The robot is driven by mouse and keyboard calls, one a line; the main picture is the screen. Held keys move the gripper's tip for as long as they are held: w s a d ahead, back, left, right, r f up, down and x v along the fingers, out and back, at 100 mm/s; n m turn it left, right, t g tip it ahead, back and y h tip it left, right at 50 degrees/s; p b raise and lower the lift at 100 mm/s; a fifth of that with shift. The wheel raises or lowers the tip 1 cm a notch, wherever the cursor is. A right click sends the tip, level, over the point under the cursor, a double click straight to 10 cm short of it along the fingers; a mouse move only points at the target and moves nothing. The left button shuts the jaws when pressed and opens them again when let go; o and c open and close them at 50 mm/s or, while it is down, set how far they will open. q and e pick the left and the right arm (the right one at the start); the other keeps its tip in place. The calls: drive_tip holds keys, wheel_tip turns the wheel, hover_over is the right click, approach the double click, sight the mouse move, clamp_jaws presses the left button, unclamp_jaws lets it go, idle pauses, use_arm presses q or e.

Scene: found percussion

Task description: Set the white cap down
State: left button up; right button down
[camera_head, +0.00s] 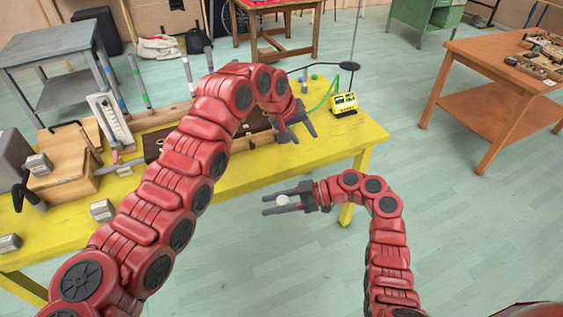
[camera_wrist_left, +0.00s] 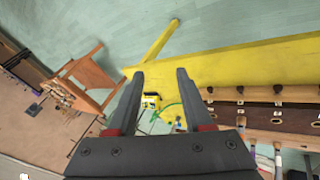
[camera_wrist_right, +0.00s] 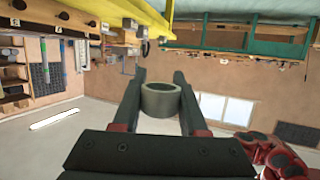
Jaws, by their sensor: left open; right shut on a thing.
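The white cap (camera_head: 284,201) is between the fingers of my right gripper (camera_head: 267,204), held in the air off the front edge of the yellow table (camera_head: 250,175). In the right wrist view the cap is a short, hollow, greyish-white cylinder (camera_wrist_right: 160,100) with its open end showing, between the right gripper's fingers (camera_wrist_right: 160,73). My left gripper (camera_head: 302,134) is open and empty above the right part of the table. The left wrist view shows its spread fingers (camera_wrist_left: 160,74) with nothing between them. My left arm hides part of the table.
A yellow meter (camera_head: 344,103) with a green cable stands at the table's right end. A wooden box (camera_head: 62,178), a small grey block (camera_head: 102,210) and upright tubes (camera_head: 139,80) occupy the left side. Bare tabletop shows along the front. An orange-brown table (camera_head: 490,65) stands apart at right.

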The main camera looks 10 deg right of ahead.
sight(283, 199)
use_arm(q)
drive_tip(key=s+a+g+y, duration=0.3)
drive_tip(key=s+a+y, duration=0.3)
drive_tip(key=s, duration=0.4)
drive_tip(key=shift+h, duration=0.5)
drive_tip(key=f, duration=1.1)
drive_tip(key=shift+a+f, duration=0.25)
drive_tip(key=shift+f, duration=0.15)
clamp_jaws()
use_arm(e)
drive_tip(key=shift+c, duration=1.8)
unclamp_jaws()
